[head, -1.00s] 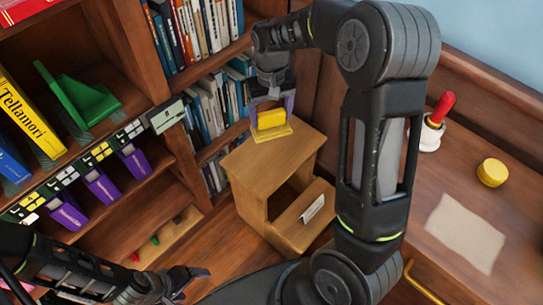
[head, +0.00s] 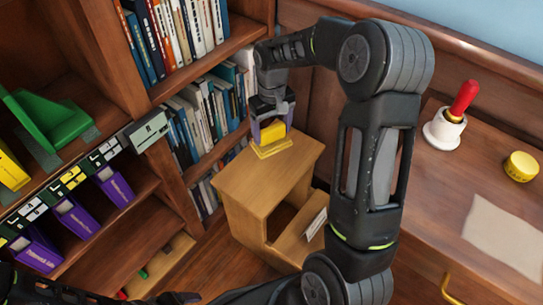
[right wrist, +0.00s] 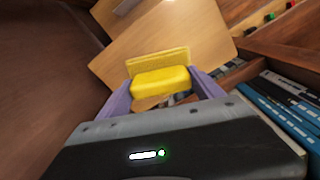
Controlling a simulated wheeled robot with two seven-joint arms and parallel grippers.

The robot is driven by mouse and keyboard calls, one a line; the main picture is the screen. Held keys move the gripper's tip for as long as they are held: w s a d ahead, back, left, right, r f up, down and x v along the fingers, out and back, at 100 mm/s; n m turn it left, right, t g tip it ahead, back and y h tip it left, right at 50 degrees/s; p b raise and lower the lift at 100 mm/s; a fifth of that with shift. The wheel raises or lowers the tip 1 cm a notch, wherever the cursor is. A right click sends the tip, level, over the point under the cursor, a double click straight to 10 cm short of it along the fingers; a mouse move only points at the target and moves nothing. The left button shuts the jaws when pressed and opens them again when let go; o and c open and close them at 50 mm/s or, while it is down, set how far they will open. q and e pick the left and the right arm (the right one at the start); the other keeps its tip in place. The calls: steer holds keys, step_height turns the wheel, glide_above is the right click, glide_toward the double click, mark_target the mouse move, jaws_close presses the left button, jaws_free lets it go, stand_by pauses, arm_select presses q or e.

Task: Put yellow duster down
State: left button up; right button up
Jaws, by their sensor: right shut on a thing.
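The yellow duster (head: 272,138) is a yellow block with a flatter, paler base. It is at the back edge of the top of a wooden step stool (head: 290,165). My right gripper (head: 271,129) is shut on it from above, with a purple finger on each side. The right wrist view shows the duster (right wrist: 160,82) between the fingers, over the stool's wooden top (right wrist: 200,45). I cannot tell if its base touches the stool top. My left gripper (head: 180,298) is only partly visible at the bottom edge, far from the duster.
A bookcase (head: 130,75) with books, purple boxes and a green object stands on the left. Books on its shelves are close beside my right gripper. A desk (head: 450,195) on the right holds a red-handled bell (head: 455,120), a yellow round thing (head: 521,166) and paper.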

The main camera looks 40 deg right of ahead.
mark_target(272, 138)
steer(key=shift+f, duration=1.75)
steer(key=shift+b, duration=0.3)
steer(key=shift+f+b, duration=0.6)
steer(key=shift+f, duration=1.9)
steer(key=shift+f, duration=0.2)
steer(key=o, duration=1.6)
steer(key=shift+r, duration=0.2)
